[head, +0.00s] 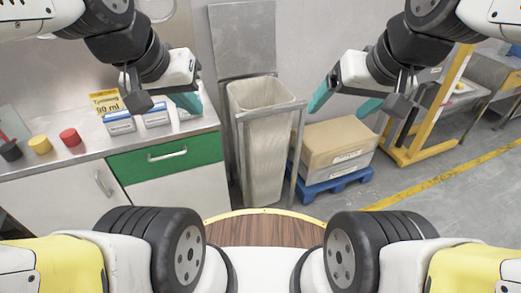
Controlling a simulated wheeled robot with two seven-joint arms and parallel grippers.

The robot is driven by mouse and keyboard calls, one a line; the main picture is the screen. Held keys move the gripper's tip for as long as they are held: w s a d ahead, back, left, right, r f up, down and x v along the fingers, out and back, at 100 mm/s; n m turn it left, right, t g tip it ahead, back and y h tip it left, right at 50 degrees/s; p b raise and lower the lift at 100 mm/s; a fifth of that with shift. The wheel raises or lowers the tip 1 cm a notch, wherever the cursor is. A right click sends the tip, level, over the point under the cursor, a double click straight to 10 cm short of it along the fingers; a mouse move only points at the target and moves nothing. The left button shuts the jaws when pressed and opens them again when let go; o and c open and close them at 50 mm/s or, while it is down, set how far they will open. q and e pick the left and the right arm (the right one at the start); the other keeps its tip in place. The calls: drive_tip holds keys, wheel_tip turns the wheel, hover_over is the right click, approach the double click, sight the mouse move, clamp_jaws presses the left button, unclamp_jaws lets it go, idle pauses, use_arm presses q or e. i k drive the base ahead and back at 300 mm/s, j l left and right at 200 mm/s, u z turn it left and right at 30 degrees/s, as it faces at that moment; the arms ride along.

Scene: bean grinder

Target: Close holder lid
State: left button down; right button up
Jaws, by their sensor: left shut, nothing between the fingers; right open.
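The holder (240,150) is a grey metal frame with a pale bag hanging in it, standing on the floor in the middle of the head view. Its grey lid (242,38) stands upright behind the bag's open mouth, against the wall. My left gripper (190,103) is shut and empty, left of the holder, over the right end of the counter and apart from the lid. Neither gripper touches the lid.
The counter (90,146) at left has a green drawer (165,157), small boxes and red, yellow and black-capped items on it. A cardboard box (330,143) sits on a blue pallet (337,182) right of the holder. A yellow frame (432,110) stands further right.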

sight(243, 34)
drive_tip(key=i+l+z, duration=0.1)
drive_tip(key=i+l, duration=0.2)
drive_tip(key=i+l+z, duration=0.15)
drive_tip(key=i, duration=0.4)
drive_tip(key=i+l+z, duration=0.1)
drive_tip(key=i+l, duration=0.2)
drive_tip(key=i, duration=0.15)
drive_tip(key=i+l+z, duration=0.1)
drive_tip(key=i, duration=0.35)
drive_tip(key=i+l+z, duration=0.15)
drive_tip(key=i, duration=0.3)
drive_tip(key=l, duration=0.1)
